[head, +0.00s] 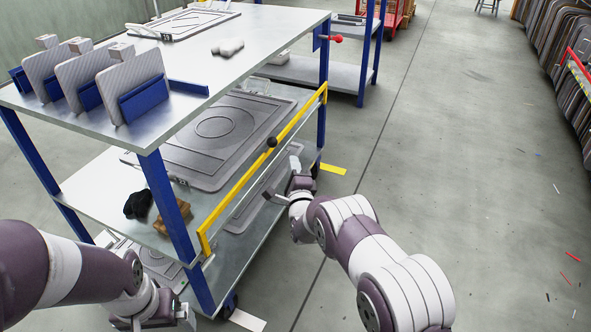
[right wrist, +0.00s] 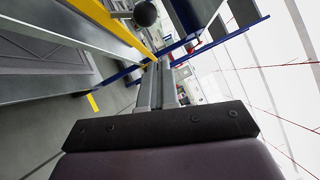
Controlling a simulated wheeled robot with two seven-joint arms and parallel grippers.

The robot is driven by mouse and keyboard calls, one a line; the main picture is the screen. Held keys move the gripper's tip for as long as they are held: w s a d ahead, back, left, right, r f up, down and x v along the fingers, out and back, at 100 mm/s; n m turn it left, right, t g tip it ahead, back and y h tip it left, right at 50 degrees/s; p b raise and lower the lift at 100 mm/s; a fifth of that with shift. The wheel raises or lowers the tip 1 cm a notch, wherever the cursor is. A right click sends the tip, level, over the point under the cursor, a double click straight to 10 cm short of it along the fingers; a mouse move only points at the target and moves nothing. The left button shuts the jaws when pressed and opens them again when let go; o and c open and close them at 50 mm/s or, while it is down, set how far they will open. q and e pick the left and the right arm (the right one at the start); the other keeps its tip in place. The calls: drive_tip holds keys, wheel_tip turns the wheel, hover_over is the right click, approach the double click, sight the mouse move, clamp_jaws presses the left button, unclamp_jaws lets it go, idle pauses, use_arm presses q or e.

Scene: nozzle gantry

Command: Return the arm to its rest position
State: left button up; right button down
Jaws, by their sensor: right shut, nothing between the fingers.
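My right gripper (head: 296,165) is beside the cart's lower shelves, just right of the yellow bar (head: 240,190) with its dark ball knob (head: 272,142). In the right wrist view its two fingers (right wrist: 159,70) are together and empty, and the yellow bar (right wrist: 118,28) and ball knob (right wrist: 145,13) are close by at the upper left. I cannot tell from these views whether the gripper touches the bar. My left arm comes in at the lower left, and its gripper (head: 160,318) is cut off by the bottom edge, so its fingers are not clear.
The blue-framed cart has a metal top (head: 215,60) with several upright panels in blue holders (head: 145,100). A grey plate (head: 215,130) lies on the middle shelf, near a brown block (head: 172,215) and a black cloth-like item (head: 138,204). Open floor (head: 470,200) lies to the right.

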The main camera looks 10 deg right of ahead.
drive_tip(key=s+p, duration=0.3)
drive_tip(key=s, duration=0.5)
drive_tip(key=s+f+n+g+y, duration=0.1)
drive_tip(key=s+f+n+g, duration=0.8)
drive_tip(key=f+n+g, duration=0.3)
drive_tip(key=s+d+r+n+g, duration=0.2)
drive_tip(key=s+r+n+g, duration=0.4)
drive_tip(key=s, duration=0.6)
drive_tip(key=s+d+r+n+g, duration=0.2)
drive_tip(key=s+r+n, duration=0.2)
drive_tip(key=s+r, duration=0.6)
use_arm(q)
wheel_tip(320, 180, up, 42)
drive_tip(key=p, duration=3.8)
drive_tip(key=shift+w+a+r, duration=0.2)
drive_tip(key=shift+w+a, duration=0.05)
drive_tip(key=shift+w, duration=0.2)
use_arm(e)
wheel_tip(320, 180, up, 40)
drive_tip(key=s+d+t, duration=0.1)
drive_tip(key=shift+s+d+m+t+h, duration=0.15)
drive_tip(key=shift+s+m+t+h, duration=0.05)
drive_tip(key=shift+m+t+h, duration=0.1)
